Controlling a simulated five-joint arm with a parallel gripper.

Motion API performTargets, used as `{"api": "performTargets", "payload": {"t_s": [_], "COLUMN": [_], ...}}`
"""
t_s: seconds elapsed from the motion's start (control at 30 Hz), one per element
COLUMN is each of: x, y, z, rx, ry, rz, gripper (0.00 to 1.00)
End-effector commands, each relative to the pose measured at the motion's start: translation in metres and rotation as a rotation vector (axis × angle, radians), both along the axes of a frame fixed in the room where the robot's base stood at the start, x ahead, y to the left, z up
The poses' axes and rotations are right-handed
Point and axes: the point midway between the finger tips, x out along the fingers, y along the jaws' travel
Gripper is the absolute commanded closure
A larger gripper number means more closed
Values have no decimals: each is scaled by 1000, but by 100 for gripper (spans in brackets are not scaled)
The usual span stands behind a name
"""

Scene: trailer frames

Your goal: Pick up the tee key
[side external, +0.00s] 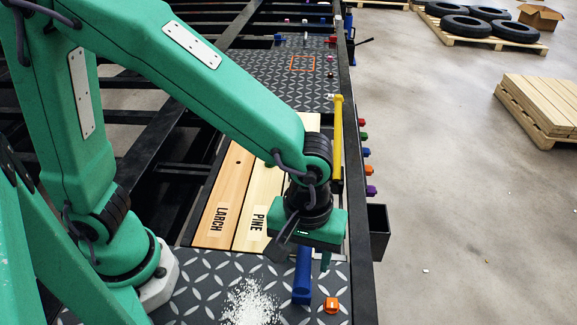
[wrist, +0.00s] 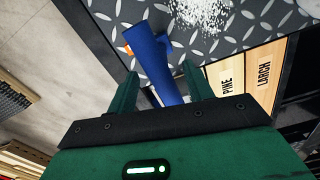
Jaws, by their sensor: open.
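The blue tee key (side external: 302,275) is a thick bar with a short side stub, on the dark tread plate at the near end of the frame. In the wrist view the tee key (wrist: 152,62) runs between the two fingers. My gripper (side external: 305,253) is over it, pointing down, with its fingers apart. In the wrist view my gripper (wrist: 160,85) has a finger on each side of the bar, with gaps visible. The part of the key closest to the palm is hidden, and I cannot tell whether either finger touches it.
An orange block (side external: 331,305) lies right of the key; white granules (side external: 250,303) lie to its left. Planks marked LARCH (side external: 222,205) and PINE (side external: 262,205) lie behind. A yellow bar (side external: 337,135) stands along the right rail. A black open box (side external: 378,230) hangs outside.

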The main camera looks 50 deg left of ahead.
Motion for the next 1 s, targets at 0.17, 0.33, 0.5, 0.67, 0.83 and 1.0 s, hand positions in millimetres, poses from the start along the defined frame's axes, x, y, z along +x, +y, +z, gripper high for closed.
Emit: {"api": "performTargets", "payload": {"t_s": [0.17, 0.33, 0.5, 0.67, 0.83, 1.0], "x": [-1, -1, -1, -1, -1, -1], "y": [2, 2, 1, 1, 1, 1], "z": [-20, -38, -45, -45, -45, -45], "rx": [4, 4, 2, 1, 1, 1], "ry": [4, 4, 1, 1, 1, 1], "rz": [0, 0, 0, 0, 0, 0], "gripper": [49, 49, 49, 49, 49, 53]}}
